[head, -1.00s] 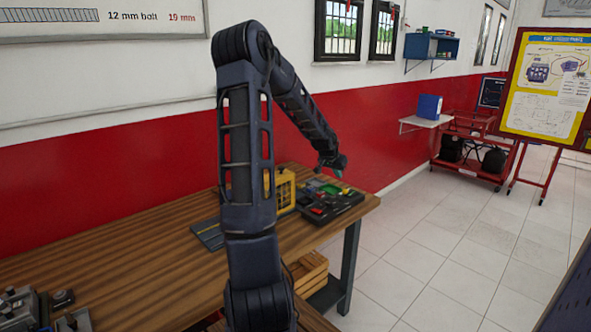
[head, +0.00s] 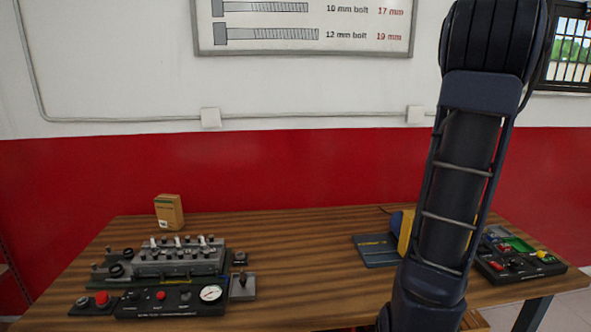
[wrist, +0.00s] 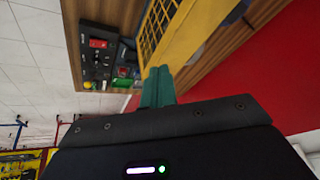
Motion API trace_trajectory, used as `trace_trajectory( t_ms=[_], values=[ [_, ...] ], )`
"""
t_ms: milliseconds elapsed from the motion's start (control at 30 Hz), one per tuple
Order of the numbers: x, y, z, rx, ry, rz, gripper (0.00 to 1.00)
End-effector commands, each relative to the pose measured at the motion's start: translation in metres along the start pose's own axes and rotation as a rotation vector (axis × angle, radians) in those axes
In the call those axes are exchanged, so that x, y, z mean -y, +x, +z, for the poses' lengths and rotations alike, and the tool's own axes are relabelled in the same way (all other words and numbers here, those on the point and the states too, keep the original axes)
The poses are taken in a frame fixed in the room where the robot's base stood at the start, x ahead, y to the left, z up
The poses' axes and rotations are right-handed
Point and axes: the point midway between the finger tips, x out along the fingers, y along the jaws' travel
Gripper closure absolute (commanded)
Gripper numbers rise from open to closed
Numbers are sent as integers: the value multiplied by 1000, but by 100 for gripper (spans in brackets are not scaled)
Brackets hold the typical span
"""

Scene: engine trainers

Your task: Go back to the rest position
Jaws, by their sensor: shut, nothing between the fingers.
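My gripper (wrist: 157,88) shows in the wrist view as two green fingers pressed together with nothing between them. It points toward the wooden table, near a yellow slatted box (wrist: 160,28) and a black tray with coloured parts (wrist: 97,55). In the head view my dark arm stands upright right of centre. Its far end and the gripper are out of that view.
In the head view an engine trainer (head: 180,258) with a gauge sits on the left of the wooden table (head: 300,235). A small cardboard box (head: 169,212) stands behind it. A dark blue flat item (head: 376,250) and the black tray (head: 517,262) lie on the right. The table's middle is clear.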

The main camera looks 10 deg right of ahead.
Motion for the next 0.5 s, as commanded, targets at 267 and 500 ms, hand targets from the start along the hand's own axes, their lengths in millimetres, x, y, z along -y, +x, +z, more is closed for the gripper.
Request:
trace_trajectory(
  t_ms=[267, 500],
  values=[
    [74, -67, 76, 43, -211, -127, 100],
    [112, -122, 151, 69, -408, -204, 100]
  ],
)
